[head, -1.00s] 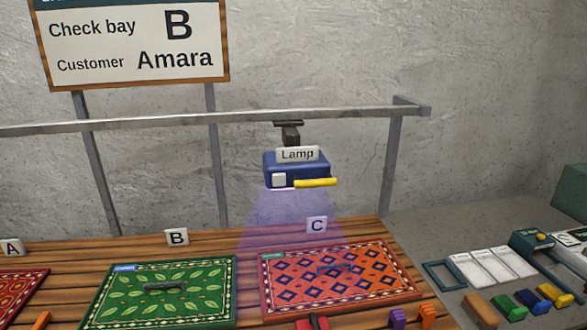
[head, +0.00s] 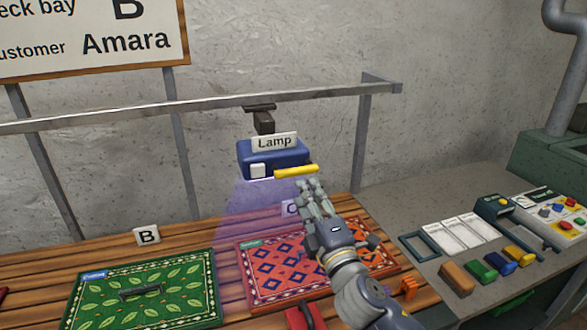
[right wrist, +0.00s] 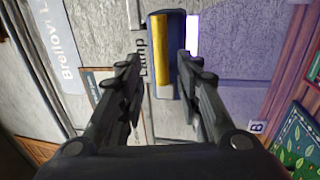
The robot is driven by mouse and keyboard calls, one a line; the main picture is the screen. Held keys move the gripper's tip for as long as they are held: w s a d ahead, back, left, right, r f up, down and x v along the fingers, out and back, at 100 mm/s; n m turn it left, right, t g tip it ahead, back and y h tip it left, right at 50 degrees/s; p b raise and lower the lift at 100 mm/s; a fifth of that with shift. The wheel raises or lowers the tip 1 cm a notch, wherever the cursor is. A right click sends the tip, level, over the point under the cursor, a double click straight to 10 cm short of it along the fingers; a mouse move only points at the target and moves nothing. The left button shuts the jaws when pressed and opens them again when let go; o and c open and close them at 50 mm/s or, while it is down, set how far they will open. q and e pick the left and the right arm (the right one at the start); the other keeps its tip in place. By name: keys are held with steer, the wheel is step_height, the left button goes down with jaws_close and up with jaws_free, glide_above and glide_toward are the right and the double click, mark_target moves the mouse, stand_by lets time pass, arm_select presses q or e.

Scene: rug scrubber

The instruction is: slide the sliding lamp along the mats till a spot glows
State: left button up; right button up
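The blue sliding lamp (head: 272,157), labelled "Lamp", hangs from a metal rail (head: 215,108) above bay C. A yellow handle (head: 296,171) runs along its front. Its violet beam falls near the left part of the orange mat (head: 262,272); I see no distinct glowing spot. The green leafy mat (head: 150,291) lies left, by label B. My right gripper (head: 308,186) is just below and in front of the handle. In the right wrist view, its fingers (right wrist: 160,65) are apart, with the yellow handle (right wrist: 161,55) ahead between them; contact is unclear. My left gripper is out of view.
A sign (head: 85,42) at upper left partly shows Amara's name. A grey counter (head: 400,215) on the right holds white cards (head: 455,236), several coloured blocks and a button panel. The rail is clear left of the lamp.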

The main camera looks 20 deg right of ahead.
mark_target(295, 171)
steer(key=w+p, duration=0.1)
steer(key=w, duration=0.2)
steer(key=w+r+p, duration=0.1)
steer(key=w, duration=0.2)
steer(key=w+p, duration=0.1)
steer(key=w, duration=0.2)
steer(key=shift+w+r, duration=0.1)
steer(key=shift+r, duration=0.15)
steer(key=shift+a, duration=0.1)
jaws_close()
